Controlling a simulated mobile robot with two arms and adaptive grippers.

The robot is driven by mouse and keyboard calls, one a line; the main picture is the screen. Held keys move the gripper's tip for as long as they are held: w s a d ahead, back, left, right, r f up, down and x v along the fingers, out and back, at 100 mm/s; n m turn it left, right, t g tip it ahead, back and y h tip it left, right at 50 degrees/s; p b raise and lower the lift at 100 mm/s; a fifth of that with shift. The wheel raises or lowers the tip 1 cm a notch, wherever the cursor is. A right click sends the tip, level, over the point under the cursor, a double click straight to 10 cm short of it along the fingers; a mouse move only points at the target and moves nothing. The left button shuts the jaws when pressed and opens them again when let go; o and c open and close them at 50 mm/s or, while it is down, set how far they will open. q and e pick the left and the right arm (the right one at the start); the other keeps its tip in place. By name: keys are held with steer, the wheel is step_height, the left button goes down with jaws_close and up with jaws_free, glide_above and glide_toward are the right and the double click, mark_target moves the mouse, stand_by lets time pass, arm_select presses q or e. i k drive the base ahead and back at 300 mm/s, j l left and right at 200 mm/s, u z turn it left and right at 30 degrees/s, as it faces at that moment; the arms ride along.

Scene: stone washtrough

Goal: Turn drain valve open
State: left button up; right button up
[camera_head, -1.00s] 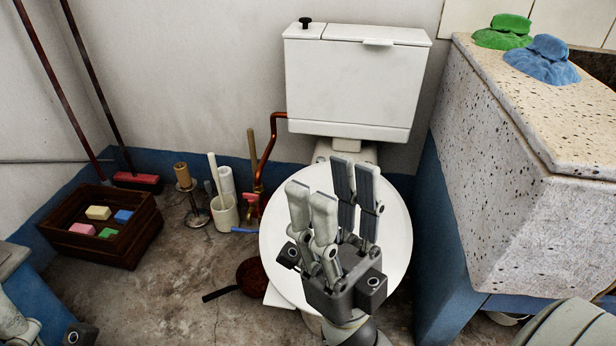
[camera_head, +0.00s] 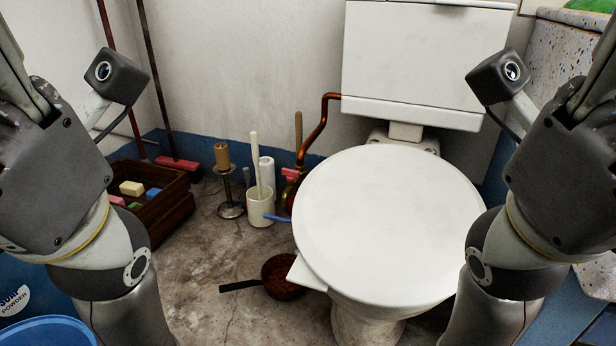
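Beside the toilet, a copper pipe (camera_head: 322,128) runs down the wall to a fitting with a small red handle (camera_head: 291,174). A blue lever (camera_head: 277,218) sticks out low, beside the white brush holder. I cannot tell which of these is the drain valve; the fitting is partly hidden by the toilet lid. My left gripper (camera_head: 22,85) is raised at the left edge and my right gripper (camera_head: 596,80) at the right edge. Both are far from the handles, with their fingertips cut off by the frame. No held object is visible.
A white toilet (camera_head: 390,230) with its lid down stands close to the pipe. A brown pan (camera_head: 284,277) lies on the floor. A paper stand (camera_head: 230,205), brush holder (camera_head: 260,207) and wooden crate (camera_head: 165,215) stand left of the pipe. A blue tub (camera_head: 48,331) is lower left.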

mark_target(291, 175)
steer(key=i+j+z, duration=0.15)
steer(key=z, duration=0.2)
steer(key=i+j+z, duration=0.2)
steer(key=z, duration=0.2)
steer(key=i+j+z, duration=0.35)
steer(key=k+l, duration=0.05)
steer(key=k, duration=0.05)
